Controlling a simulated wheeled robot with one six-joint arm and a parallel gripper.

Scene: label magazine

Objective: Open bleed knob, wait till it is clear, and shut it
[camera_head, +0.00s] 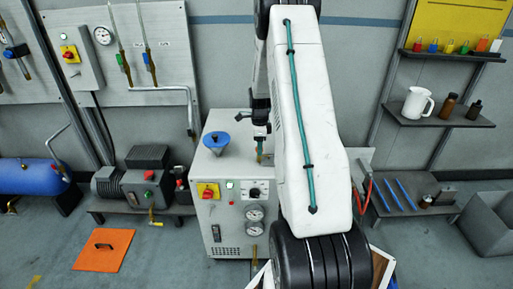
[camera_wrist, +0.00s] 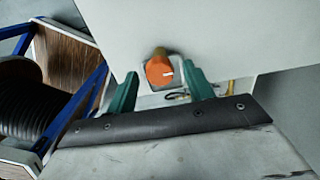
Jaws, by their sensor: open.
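The orange round knob (camera_wrist: 160,71), with a white mark on its face, shows in the wrist view on a short brass-coloured stem against a pale panel. My gripper (camera_wrist: 162,92) is open and empty, with one green finger on either side of the knob in the picture. I cannot tell how far the fingertips are from it, and no contact shows. In the head view my white arm reaches over the white cabinet (camera_head: 229,225) and hides part of it. I cannot pick out the knob there. No bleed liquid can be made out.
A pump (camera_head: 148,185) stands left. A shelf with a white jug (camera_head: 417,102) is at right. An orange mat (camera_head: 104,249) lies on the floor.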

